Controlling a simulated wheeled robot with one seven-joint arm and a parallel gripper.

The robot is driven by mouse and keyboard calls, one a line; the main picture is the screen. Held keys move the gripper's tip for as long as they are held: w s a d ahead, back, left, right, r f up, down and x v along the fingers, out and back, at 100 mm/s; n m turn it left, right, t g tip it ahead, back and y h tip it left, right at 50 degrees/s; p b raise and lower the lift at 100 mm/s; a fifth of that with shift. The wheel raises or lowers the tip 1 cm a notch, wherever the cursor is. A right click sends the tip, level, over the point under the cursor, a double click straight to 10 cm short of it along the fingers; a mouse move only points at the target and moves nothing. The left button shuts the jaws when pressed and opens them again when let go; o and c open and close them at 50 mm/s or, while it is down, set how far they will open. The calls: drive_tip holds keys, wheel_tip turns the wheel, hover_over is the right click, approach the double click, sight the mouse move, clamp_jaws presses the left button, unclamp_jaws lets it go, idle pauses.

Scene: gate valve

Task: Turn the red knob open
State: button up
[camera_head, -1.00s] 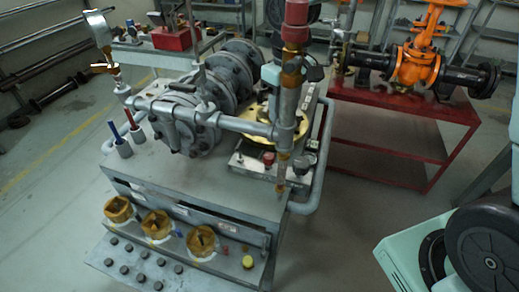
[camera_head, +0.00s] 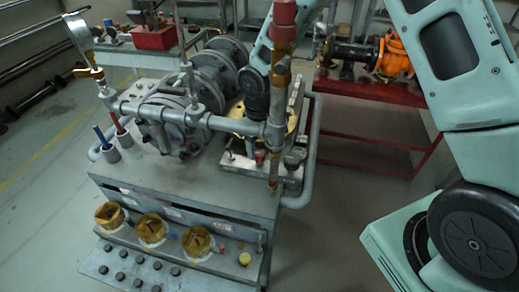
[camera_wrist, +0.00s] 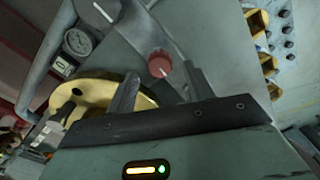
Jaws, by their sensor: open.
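The red knob (camera_wrist: 159,64) is a small round knob with a light pointer line, on a grey panel in the wrist view. In the head view the red knob (camera_head: 260,156) shows small on the low box at the bench's right end. My gripper (camera_wrist: 161,72) is open, with one finger on each side of the knob in the wrist picture. The knob appears beyond the fingertips; I cannot tell whether either finger touches it. In the head view my arm reaches down behind the upright pipe, and the gripper itself is hidden there.
An upright pipe with a red top (camera_head: 284,12) and a horizontal grey pipe (camera_head: 235,122) stand close to my wrist. A red table (camera_head: 370,140) stands behind.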

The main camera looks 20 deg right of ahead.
sight(260, 158)
drive_tip(key=shift+f, duration=1.3)
drive_tip(key=c, duration=1)
drive_tip(key=shift+o, duration=0.2)
